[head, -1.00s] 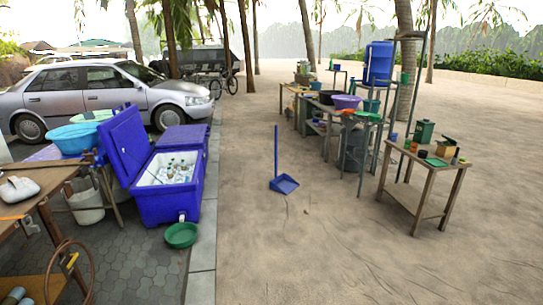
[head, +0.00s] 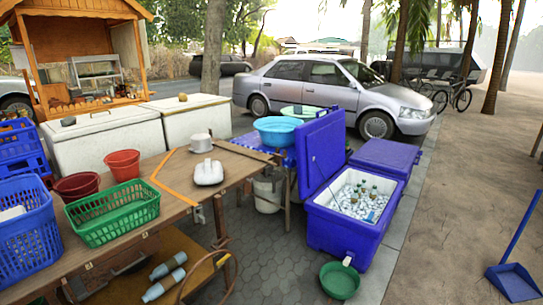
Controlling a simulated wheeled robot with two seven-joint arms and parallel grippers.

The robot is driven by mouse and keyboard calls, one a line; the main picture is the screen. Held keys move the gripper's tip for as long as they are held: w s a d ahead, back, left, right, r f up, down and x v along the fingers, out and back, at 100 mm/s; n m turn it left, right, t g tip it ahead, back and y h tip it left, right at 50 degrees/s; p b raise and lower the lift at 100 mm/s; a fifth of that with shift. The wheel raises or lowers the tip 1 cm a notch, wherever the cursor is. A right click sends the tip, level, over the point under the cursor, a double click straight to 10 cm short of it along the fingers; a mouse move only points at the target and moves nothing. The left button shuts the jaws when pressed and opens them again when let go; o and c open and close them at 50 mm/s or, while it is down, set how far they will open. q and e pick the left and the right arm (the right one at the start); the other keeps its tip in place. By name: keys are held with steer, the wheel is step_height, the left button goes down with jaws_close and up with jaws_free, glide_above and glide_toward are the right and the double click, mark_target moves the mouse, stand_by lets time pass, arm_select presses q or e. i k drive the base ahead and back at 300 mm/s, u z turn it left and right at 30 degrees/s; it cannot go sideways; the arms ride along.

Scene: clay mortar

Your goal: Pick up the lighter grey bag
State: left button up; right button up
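I cannot make out a thing that is clearly a grey bag. A pale, whitish-grey lumpy object (head: 208,172) lies on the wooden table (head: 150,205); it could be a bag, but I cannot tell. Two grey cylinder-like objects lie on the lower shelf under the table, the farther one (head: 168,265) and the nearer one (head: 164,285); I cannot tell what they are. Neither of my grippers is in view.
A green basket (head: 112,215), blue basket (head: 28,235) and red buckets (head: 122,165) crowd the table's left. An open blue cooler (head: 335,225) with ice and bottles stands right of it, a green basin (head: 340,281) before it. Sandy ground (head: 440,230) on the right is mostly clear.

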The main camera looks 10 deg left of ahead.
mark_target(208, 172)
steer(key=u, duration=0.3)
steer(key=i, duration=1.9)
steer(key=u, duration=0.15)
